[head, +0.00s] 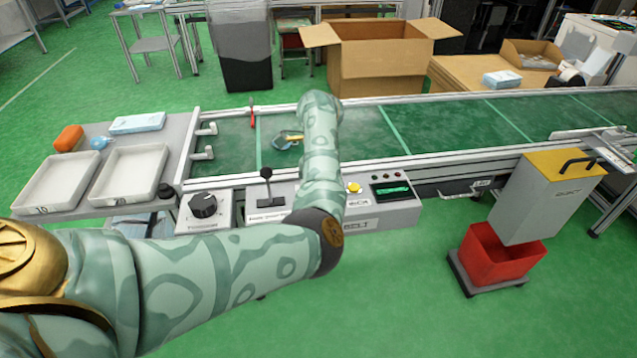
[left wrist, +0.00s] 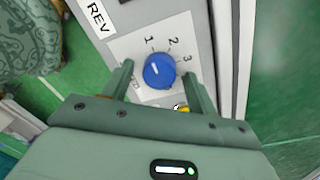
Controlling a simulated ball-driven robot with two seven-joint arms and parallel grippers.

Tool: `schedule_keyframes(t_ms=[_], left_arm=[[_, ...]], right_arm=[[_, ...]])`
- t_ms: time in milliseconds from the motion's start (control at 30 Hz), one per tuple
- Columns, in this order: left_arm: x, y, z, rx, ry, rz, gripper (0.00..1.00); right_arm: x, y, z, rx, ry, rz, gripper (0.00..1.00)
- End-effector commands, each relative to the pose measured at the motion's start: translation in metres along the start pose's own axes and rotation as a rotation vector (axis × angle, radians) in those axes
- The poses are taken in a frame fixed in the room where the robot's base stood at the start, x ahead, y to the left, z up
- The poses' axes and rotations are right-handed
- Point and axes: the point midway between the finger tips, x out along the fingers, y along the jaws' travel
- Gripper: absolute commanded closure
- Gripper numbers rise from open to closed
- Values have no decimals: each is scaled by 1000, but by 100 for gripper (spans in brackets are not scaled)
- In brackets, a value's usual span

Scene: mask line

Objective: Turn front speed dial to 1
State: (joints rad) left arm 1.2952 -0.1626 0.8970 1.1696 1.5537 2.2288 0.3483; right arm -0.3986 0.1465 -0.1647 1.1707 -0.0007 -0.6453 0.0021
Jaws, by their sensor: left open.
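The front speed dial (left wrist: 159,70) is a blue round knob on a white plate in the left wrist view, with 1, 2 and 3 printed around it. Its small white mark points up and slightly left, roughly toward the 1. My left gripper (left wrist: 160,76) is open, with one finger on each side of the knob. I cannot tell whether the fingers touch it. In the head view my left forearm hides the dial and this gripper. My right gripper is in neither view.
A black knob (head: 203,205) and a lever (head: 266,188) stand left of my forearm. A yellow button (head: 354,187) and a display box (head: 390,190) are to its right. The green conveyor (head: 440,125) runs behind. Two white trays (head: 128,176) lie at left.

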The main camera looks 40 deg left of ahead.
Motion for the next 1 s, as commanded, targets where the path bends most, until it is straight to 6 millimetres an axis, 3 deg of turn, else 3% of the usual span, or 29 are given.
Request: schedule_keyframes(t_ms=[100,267,333,433,700,833,1000], left_arm=[[-4,0,0,0,0,-1,42],[-23,0,0,0,2,-4,42],[-35,0,0,0,2,-5,42],[-73,0,0,0,3,-11,42],[-139,0,0,1,2,-6,42],[-156,0,0,1,1,-3,42],[-163,0,0,0,0,0,42]], right_arm=[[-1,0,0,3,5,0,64],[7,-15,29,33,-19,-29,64],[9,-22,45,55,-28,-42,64],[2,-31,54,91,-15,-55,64],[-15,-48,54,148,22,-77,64],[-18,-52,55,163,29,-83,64],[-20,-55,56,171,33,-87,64]])
